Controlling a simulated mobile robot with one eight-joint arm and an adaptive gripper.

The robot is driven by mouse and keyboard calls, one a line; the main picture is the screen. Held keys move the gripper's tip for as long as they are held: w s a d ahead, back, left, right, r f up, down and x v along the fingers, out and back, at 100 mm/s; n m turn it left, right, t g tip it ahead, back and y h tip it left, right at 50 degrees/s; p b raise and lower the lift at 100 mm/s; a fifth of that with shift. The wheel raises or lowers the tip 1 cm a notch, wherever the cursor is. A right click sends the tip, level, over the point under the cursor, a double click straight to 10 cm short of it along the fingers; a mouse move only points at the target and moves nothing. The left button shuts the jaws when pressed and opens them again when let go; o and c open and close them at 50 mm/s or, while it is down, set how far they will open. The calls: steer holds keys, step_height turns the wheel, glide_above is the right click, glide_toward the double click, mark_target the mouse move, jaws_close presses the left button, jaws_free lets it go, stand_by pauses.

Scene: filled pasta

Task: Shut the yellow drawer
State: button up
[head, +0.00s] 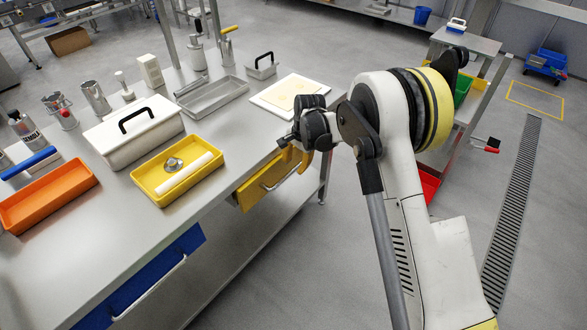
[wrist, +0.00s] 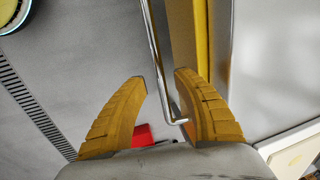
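The yellow drawer (head: 254,190) is under the right end of the steel table. Its front appears to stand out past the table edge; how far is hard to tell. Its metal bar handle (head: 283,172) faces the aisle. In the wrist view, the drawer (wrist: 182,40) is a yellow strip right of the handle (wrist: 155,45). My gripper (wrist: 162,78) is open. Its two yellow fingers are on either side of the handle bar in that view, with the right finger over the drawer's side. Contact cannot be told. In the head view, my wrist hides part of the drawer.
The steel table (head: 233,135) carries a yellow tray (head: 150,186), an orange tray (head: 45,195), a white lidded box (head: 132,135) and a white board (head: 292,95). A blue drawer (head: 150,278) is under the table at left. A shelved cart (head: 470,42) stands behind my arm. The aisle floor is clear.

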step_height(320, 180, up, 9)
steer(key=s+d, duration=0.1)
steer(key=shift+d, duration=0.2)
steer(key=shift+s, duration=0.1)
